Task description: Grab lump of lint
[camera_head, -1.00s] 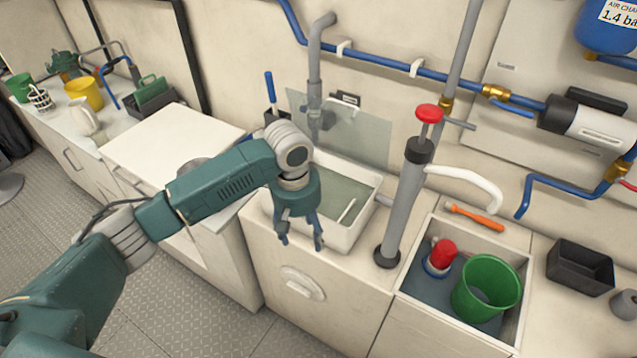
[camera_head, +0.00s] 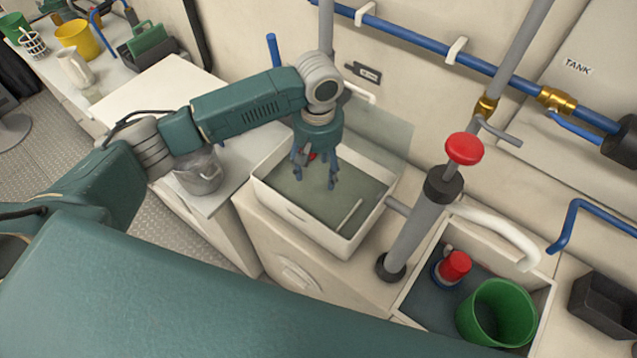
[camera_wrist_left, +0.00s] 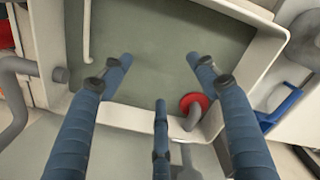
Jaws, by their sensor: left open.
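I cannot make out a lump of lint in either view. My left gripper (camera_head: 316,178) is open and empty over the white basin (camera_head: 290,212), pointing down. In the left wrist view its blue fingers (camera_wrist_left: 158,88) are spread above the basin's grey-green floor or water, with nothing between them. A red disc (camera_wrist_left: 192,104) with a grey bent pipe sits at the basin's edge there. A small red part (camera_head: 311,156) shows behind the fingers in the head view. My right gripper is not in view.
A pale rod (camera_head: 349,217) lies in the basin. A glass-like panel (camera_head: 385,130) stands behind it. A grey pump with a red knob (camera_head: 464,148) rises at its right. A bin holds a green bucket (camera_head: 497,312). A metal pot (camera_head: 199,173) stands left.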

